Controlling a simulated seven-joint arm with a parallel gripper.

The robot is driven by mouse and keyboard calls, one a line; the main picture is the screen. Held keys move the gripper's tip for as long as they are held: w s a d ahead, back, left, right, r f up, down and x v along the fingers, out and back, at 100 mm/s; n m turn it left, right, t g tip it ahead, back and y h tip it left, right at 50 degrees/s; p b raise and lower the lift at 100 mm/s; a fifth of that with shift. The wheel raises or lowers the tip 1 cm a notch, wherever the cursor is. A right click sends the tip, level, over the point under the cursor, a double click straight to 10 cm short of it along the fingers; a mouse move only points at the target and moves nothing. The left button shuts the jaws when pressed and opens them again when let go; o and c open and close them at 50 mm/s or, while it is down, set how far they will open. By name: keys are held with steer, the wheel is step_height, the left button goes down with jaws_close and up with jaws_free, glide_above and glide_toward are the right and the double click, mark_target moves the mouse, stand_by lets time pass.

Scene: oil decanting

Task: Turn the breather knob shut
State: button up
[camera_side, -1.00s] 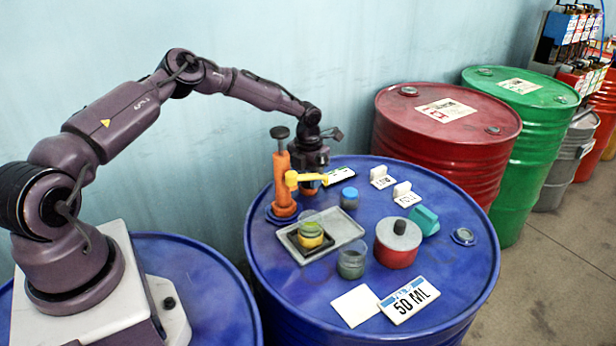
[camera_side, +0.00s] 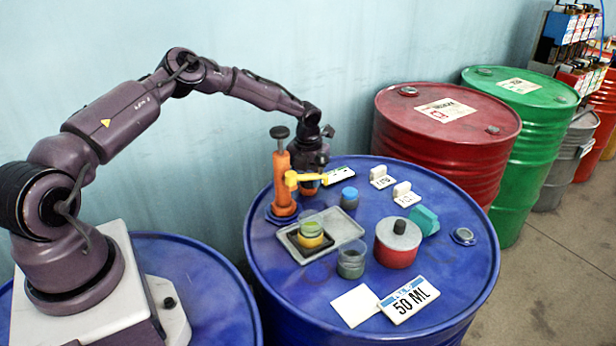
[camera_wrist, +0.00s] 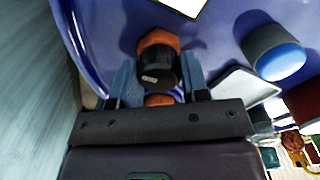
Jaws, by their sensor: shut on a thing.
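In the wrist view a black breather knob (camera_wrist: 157,71) with a pale mark on its face sits between the two blue-grey fingers of my gripper (camera_wrist: 160,82). Orange parts show just beyond and below the knob. The fingers are shut on the knob from both sides. In the side view my gripper (camera_side: 309,184) points down at the back of the blue drum (camera_side: 440,190), behind the orange pump (camera_side: 283,185) with its yellow spout. There the knob is hidden behind the pump and the gripper.
A blue-capped jar (camera_side: 349,198), small white label stands (camera_side: 381,177) and a grey tray (camera_side: 345,231) stand close by. The wall is close behind.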

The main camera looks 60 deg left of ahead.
steer(key=o, duration=0.9)
step_height(320, 180, up, 13)
steer(key=shift+r, duration=0.1)
steer(key=shift+w, duration=0.1)
